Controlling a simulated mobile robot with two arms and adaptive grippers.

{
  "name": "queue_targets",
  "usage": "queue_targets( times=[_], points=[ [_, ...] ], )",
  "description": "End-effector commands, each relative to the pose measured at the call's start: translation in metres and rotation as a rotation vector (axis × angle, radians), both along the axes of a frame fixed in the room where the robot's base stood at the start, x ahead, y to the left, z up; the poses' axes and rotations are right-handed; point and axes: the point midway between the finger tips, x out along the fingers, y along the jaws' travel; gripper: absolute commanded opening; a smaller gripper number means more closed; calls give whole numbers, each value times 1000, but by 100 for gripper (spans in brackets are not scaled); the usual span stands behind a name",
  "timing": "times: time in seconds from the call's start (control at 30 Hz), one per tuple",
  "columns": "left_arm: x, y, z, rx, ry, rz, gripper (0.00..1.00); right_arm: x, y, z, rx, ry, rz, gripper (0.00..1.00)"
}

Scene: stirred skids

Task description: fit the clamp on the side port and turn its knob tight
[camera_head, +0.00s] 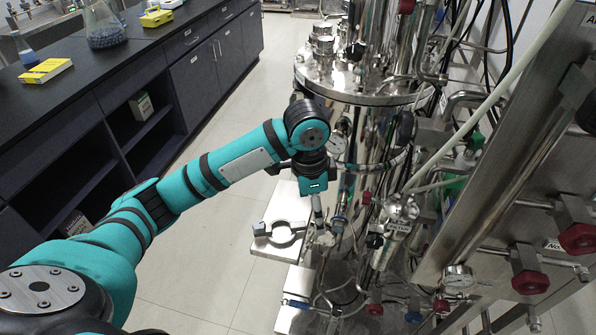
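An open metal ring clamp (281,236) with a dark-ended knob or screw at its left lies on a pale platform (284,203) beside the vessel. The tall shiny steel vessel (362,84) stands right of it. My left arm reaches in from the left, and my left gripper (317,208) points down just above and right of the clamp, close to the vessel's side. Its fingers are small and partly lost among the fittings, so I cannot tell whether they are open or hold anything. The side port cannot be made out clearly among the metal fittings there. My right gripper is not in view.
A pressure gauge (337,144), hoses and valves crowd the vessel near my wrist. A steel panel frame with red valve knobs (529,282) stands at right. A dark lab bench (112,75) with a flask (104,25) runs along the left. The floor (222,225) between is clear.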

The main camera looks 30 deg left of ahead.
Motion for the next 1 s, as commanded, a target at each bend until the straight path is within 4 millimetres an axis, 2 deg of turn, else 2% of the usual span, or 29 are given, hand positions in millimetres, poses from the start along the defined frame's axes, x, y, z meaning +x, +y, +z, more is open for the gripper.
queue_targets(
  times=[0.03, 0.1, 0.2, 0.37, 0.57, 1.0],
  points=[
    [7, 14, 21, 29, 5, 0, 86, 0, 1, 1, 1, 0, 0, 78],
    [10, 27, 40, 53, 23, -2, 86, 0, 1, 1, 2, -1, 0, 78],
    [11, 38, 58, 72, 42, -2, 86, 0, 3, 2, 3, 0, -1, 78],
    [11, 45, 63, 81, 58, -1, 86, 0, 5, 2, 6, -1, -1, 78],
    [10, 45, 36, 82, 61, -3, 86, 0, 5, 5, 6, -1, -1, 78],
    [10, 45, -53, 81, 58, -2, 86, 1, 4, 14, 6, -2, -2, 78]
  ],
)
